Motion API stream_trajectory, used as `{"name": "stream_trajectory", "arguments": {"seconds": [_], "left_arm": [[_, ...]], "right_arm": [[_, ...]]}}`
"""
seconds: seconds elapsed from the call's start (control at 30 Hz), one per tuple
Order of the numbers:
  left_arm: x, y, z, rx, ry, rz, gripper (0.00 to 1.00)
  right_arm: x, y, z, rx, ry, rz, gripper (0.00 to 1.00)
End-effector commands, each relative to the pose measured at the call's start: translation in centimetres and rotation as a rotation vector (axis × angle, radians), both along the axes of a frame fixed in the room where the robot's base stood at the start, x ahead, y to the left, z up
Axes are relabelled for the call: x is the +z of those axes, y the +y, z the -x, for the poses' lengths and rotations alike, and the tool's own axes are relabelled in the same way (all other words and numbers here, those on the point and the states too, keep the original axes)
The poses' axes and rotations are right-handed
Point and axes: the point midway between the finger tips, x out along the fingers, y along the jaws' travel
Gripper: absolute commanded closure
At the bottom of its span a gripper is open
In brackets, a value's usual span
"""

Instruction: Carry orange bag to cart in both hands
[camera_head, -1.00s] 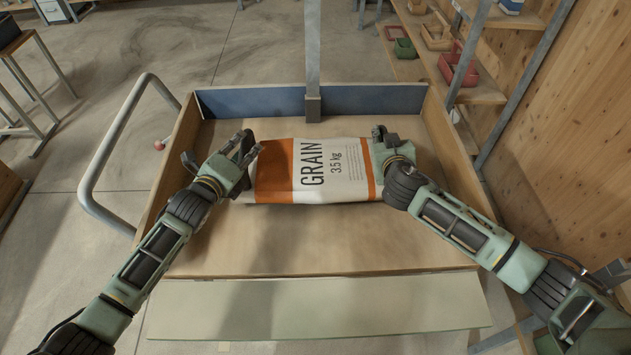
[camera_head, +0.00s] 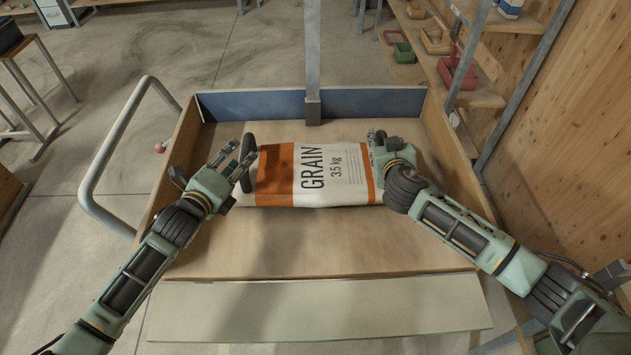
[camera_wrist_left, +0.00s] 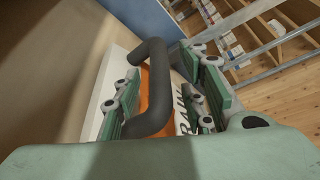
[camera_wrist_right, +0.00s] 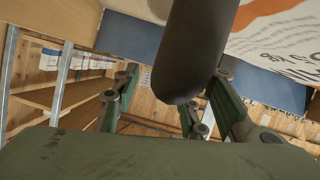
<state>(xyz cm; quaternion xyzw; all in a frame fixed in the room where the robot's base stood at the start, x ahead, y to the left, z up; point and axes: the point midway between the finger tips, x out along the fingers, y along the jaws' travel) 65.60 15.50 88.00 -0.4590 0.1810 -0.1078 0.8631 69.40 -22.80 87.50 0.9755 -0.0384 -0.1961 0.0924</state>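The orange and white grain bag (camera_head: 316,175) lies flat on the wooden deck of the cart (camera_head: 330,245). It has a dark handle at each end. My left gripper (camera_head: 238,163) is at the bag's left end. In the left wrist view, its fingers stand apart on either side of the dark left handle (camera_wrist_left: 153,85), with no clear grip. My right gripper (camera_head: 379,139) is at the right end. In the right wrist view, its fingers look spread, and the dark right handle (camera_wrist_right: 192,50) crosses in front of them. Contact there cannot be told.
The cart has a blue back panel (camera_head: 260,104), wooden sides and a grey push bar (camera_head: 112,150) at the left. A metal post (camera_head: 313,60) stands behind. Shelves with bins (camera_head: 458,72) are at the right. The front of the deck is clear.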

Motion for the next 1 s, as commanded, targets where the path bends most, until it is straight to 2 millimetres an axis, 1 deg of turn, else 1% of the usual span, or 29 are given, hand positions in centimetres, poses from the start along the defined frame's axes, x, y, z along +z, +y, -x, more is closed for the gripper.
{"name": "stream_trajectory", "arguments": {"seconds": [0.03,0.2,0.3,0.4,0.57,0.67,0.77,1.0], "left_arm": [[0.1,0.5,1.1,-0.001,0.002,-0.004,0.61],[0.8,1.6,4.1,-0.001,0.002,-0.005,0.61],[1.1,2.2,5.5,0.001,0.004,-0.004,0.61],[1.3,2.6,6.4,0.001,0.004,-0.004,0.61],[1.6,2.9,7.1,0.002,0.003,-0.003,0.61],[1.6,2.9,7.1,0.001,0.002,-0.002,0.61],[1.6,2.8,7.1,0.002,0.001,-0.002,0.61],[1.6,2.8,7.1,0.001,0.002,-0.002,0.61]], "right_arm": [[0.0,0.0,0.0,0.000,0.000,0.000,0.60],[0.0,0.0,0.0,0.001,0.000,0.000,0.60],[0.0,0.0,0.0,0.001,0.000,0.000,0.60],[0.0,0.0,0.0,0.001,0.000,0.000,0.60],[0.0,0.1,0.2,0.001,0.000,0.000,0.60],[0.2,0.2,0.8,0.002,0.001,-0.001,0.60],[0.7,0.3,2.0,0.002,0.001,-0.003,0.60],[2.3,0.8,6.1,0.003,0.000,-0.003,0.60]]}}
